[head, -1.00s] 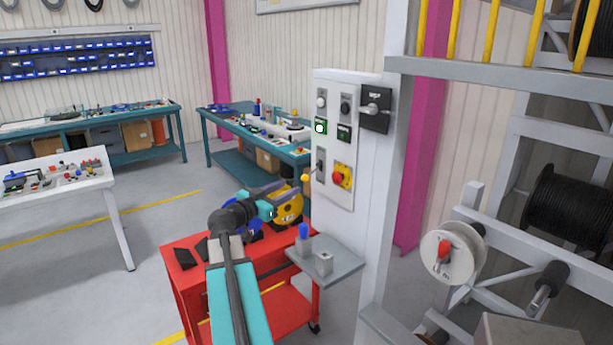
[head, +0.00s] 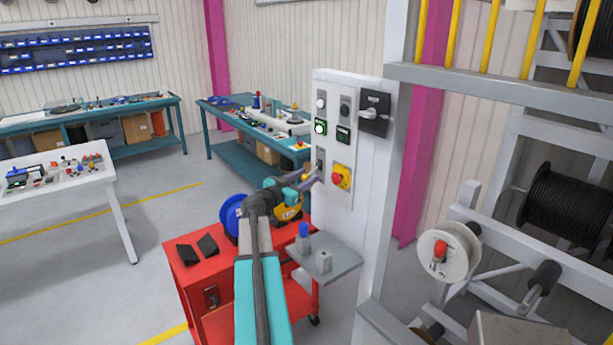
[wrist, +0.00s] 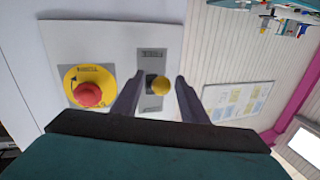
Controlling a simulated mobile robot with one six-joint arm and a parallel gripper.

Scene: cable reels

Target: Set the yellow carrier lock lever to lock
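The lock lever shows in the wrist view as a yellow ball knob (wrist: 160,85) on a grey labelled plate (wrist: 152,60); the label is too small to read. My gripper (wrist: 159,80) is open, with one finger on each side of the knob in that view. I cannot tell whether the fingers touch it or how deep they reach. In the head view my gripper (head: 311,179) is at the lower left of the control panel (head: 333,100), and the lever there is mostly hidden behind the fingers.
A red emergency stop on yellow (wrist: 88,94) sits beside the lever; it also shows in the head view (head: 340,178). A black rotary switch (head: 374,114) is higher up. A grey shelf (head: 335,265) with small items and a red cart (head: 200,285) are below my arm.

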